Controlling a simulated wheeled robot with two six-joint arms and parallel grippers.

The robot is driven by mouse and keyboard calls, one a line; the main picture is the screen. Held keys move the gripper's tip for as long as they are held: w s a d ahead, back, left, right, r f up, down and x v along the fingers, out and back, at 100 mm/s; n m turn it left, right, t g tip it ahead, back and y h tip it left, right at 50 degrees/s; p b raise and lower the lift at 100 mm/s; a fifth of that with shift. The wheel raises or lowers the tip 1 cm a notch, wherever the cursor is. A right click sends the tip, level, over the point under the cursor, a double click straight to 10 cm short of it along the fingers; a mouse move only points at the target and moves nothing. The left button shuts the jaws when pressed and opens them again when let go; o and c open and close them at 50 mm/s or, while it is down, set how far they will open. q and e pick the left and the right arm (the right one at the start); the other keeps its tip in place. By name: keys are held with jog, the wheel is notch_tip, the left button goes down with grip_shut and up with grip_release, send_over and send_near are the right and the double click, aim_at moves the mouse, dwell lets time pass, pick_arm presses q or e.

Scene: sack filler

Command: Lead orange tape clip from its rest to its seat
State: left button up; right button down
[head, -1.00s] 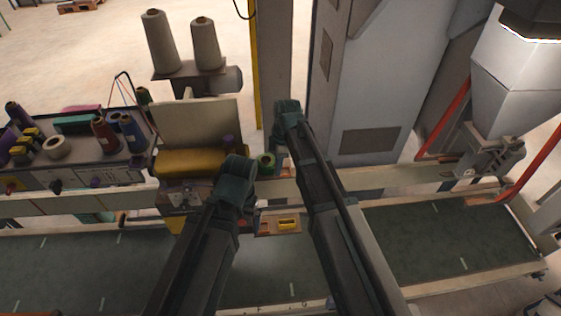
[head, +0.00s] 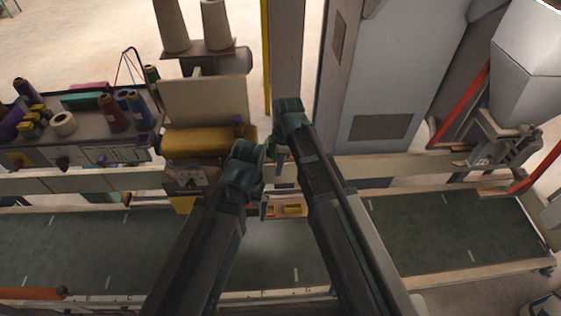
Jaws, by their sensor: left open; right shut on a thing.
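My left gripper (head: 266,205) is the lower one. It is open and reaches down at the left end of a small wooden shelf (head: 284,215) on the machine front. A tiny orange patch shows between its fingers; I cannot tell whether it is the orange tape clip. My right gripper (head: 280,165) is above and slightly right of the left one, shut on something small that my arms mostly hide. A green part (head: 271,157) shows beside it. The clip's seat cannot be made out.
The sewing head with its yellow cover (head: 195,143) stands left of my grippers. A dark conveyor belt (head: 110,240) runs below. A bench of thread spools (head: 115,122) is at left. A grey cabinet (head: 385,90) stands behind, right of my grippers.

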jog(key=shift+s+a+f+b, duration=0.6)
jog(key=shift+s+f+b, duration=0.45)
jog(key=shift+f+b, duration=1.05)
jog(key=shift+s+a+f+b, duration=0.65)
jog(key=shift+s+f+b, duration=0.35)
jog(key=shift+f+b, duration=1.1)
jog(key=shift+s+a+f+b, duration=0.6)
jog(key=shift+s+f+b, duration=0.45)
jog(key=shift+f+b, duration=1.05)
jog(key=shift+f, duration=0.1)
jog(key=c, duration=0.6)
grip_release()
jog(key=r+p, duration=0.4)
jog(key=d+r+p, duration=0.1)
jog(key=r+p, duration=0.8)
jog(key=p, duration=0.1)
jog(key=shift+d+r, duration=0.35)
